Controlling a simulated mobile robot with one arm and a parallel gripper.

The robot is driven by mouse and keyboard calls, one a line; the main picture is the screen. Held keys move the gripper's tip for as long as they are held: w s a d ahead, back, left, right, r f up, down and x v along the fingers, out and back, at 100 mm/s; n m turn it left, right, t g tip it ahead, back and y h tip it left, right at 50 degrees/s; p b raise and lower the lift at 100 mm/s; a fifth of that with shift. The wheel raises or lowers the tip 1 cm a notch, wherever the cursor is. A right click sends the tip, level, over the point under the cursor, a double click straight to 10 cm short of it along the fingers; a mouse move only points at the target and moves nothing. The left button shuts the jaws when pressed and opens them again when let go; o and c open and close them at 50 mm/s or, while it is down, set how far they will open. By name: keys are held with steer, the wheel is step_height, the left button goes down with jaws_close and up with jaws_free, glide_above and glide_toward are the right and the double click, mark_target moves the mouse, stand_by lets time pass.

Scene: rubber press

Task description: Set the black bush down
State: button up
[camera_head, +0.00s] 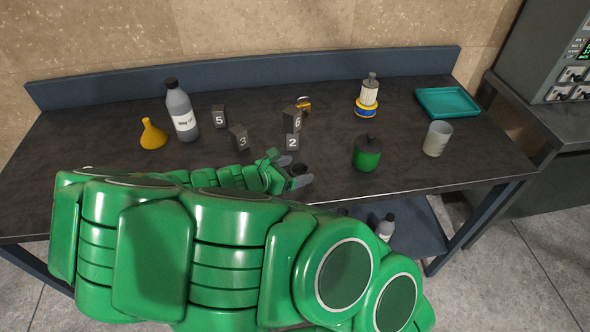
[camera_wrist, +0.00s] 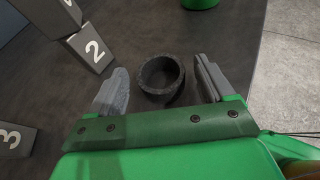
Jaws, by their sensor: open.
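The black bush (camera_wrist: 160,79) is a short dark ring in the wrist view. It sits on the dark bench top (camera_wrist: 140,25) between the two grey fingers of my gripper (camera_wrist: 161,85). The fingers are open, with a gap on each side of the ring. In the head view my gripper (camera_head: 297,176) is low over the front part of the bench, and the bush there is small and partly hidden by my fingers.
Numbered dark blocks (camera_head: 239,138) stand just beyond my gripper, with block 2 (camera_wrist: 91,48) close to the left finger. A green container (camera_head: 367,158) is to the right. A bottle (camera_head: 181,112) and a yellow funnel (camera_head: 152,135) stand to the left.

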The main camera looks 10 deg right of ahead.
steer(key=v, duration=1.1)
steer(key=shift+s+a+r, duration=0.1)
steer(key=shift+a+r, duration=0.05)
steer(key=shift+a, duration=0.05)
